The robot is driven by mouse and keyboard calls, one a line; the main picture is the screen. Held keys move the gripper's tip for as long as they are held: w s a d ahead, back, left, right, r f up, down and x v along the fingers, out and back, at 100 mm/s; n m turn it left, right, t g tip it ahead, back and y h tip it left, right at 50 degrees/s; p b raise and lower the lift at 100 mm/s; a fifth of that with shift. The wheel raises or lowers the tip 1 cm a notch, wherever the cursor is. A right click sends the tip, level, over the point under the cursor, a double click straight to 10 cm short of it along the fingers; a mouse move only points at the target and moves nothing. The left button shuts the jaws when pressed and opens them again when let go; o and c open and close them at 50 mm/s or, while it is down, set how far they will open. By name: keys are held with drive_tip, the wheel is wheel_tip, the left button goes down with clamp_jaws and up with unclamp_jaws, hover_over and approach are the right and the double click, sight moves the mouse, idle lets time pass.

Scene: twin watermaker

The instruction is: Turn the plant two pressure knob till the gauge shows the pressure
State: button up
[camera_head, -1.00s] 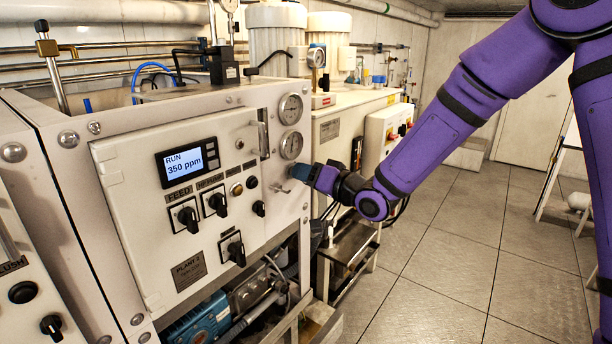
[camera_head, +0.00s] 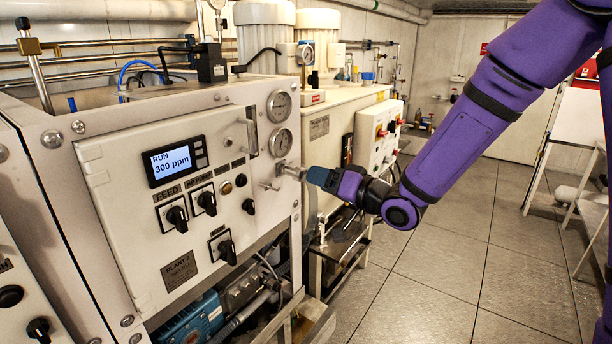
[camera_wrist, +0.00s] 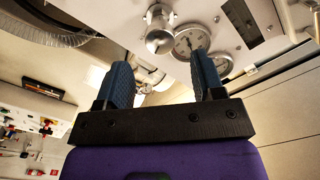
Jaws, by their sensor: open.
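The plant two panel (camera_head: 110,225) bears two round gauges, an upper one (camera_head: 279,106) and a lower one (camera_head: 280,142); their readings are too small to tell. A silver knob (camera_head: 288,169) sticks out below the lower gauge. In the wrist view, a round-ended silver knob (camera_wrist: 159,40) stands beside the nearer gauge (camera_wrist: 190,42), beyond the fingertips. My gripper (camera_head: 313,176) is just right of the knob in the head view. Its blue fingers (camera_wrist: 163,78) are apart and I see nothing held between them. The plant display (camera_head: 172,160) reads RUN, 300 ppm.
A small T-handle (camera_head: 270,186) is left of and below the knob. Black rotary switches (camera_head: 177,216) and a bar handle (camera_head: 251,137) stand out from the panel. A white control box (camera_head: 380,135) is behind my gripper. The tiled floor (camera_head: 440,245) is open at right.

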drive_tip(key=v, duration=0.3)
drive_tip(key=shift+s+d, duration=0.15)
drive_tip(key=s+d+r+m+h, duration=0.1)
drive_tip(key=s+d+r+h, duration=0.3)
drive_tip(key=d+h, duration=0.35)
drive_tip(key=s+d+r+m+h, duration=0.1)
drive_tip(key=s+d+r+h, duration=0.25)
drive_tip(key=d+h, duration=0.35)
drive_tip(key=s+d+r+g, duration=0.1)
drive_tip(key=s+d+g, duration=0.2)
drive_tip(key=s, duration=0.7)
drive_tip(key=s+d+r+g, duration=0.1)
drive_tip(key=s+d+g, duration=0.1)
drive_tip(key=s, duration=0.8)
drive_tip(key=shift+s+d+r+m+g, duration=0.35)
drive_tip(key=shift+s+d+m+g, duration=0.05)
drive_tip(key=shift+d, duration=0.25)
idle(1.6)
